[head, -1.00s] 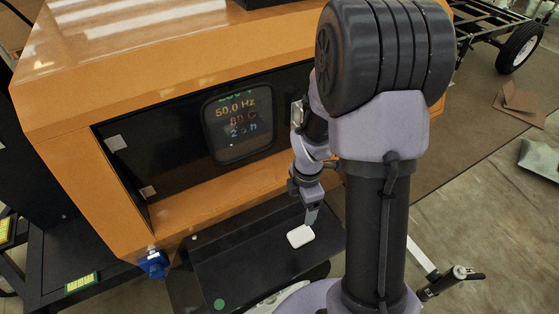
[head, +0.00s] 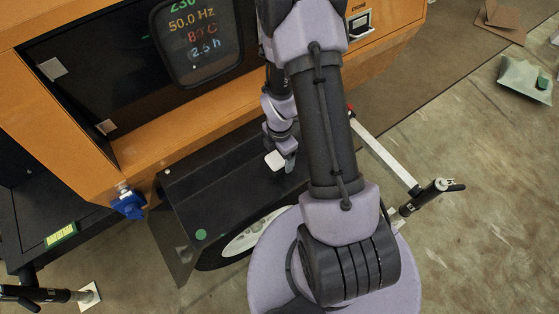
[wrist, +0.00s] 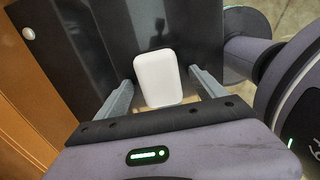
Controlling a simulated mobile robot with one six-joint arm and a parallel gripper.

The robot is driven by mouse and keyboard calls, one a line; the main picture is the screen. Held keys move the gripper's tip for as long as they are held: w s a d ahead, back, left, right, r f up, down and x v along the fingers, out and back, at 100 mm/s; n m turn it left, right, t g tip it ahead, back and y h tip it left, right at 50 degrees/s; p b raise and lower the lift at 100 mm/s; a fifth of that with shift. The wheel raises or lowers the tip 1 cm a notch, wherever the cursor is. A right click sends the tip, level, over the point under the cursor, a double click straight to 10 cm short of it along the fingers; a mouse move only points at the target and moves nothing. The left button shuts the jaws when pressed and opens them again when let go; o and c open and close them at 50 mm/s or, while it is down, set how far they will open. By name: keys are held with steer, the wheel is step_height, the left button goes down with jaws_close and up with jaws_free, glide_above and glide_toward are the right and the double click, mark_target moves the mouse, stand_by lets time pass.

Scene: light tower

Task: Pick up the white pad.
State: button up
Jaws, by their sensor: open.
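The white pad (head: 274,160) is a small rounded block lying on the black fender shelf (head: 215,194) below the orange housing. In the wrist view the white pad (wrist: 159,79) sits between the two grey fingers of my gripper (wrist: 161,84). There is a gap between the pad and each finger, so the gripper is open and empty. In the head view my gripper (head: 287,163) points down at the pad, and my arm partly hides the area behind it. Whether the fingertips touch the shelf cannot be told.
The orange housing (head: 170,140) with its recessed display (head: 195,45) rises behind the shelf. A blue connector (head: 129,204) hangs at its lower edge. A wheel (head: 250,235) is below the shelf, and a green dot (head: 201,235) marks its front face.

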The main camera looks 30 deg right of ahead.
steer(key=c, duration=1.4)
steer(key=shift+c, duration=0.2)
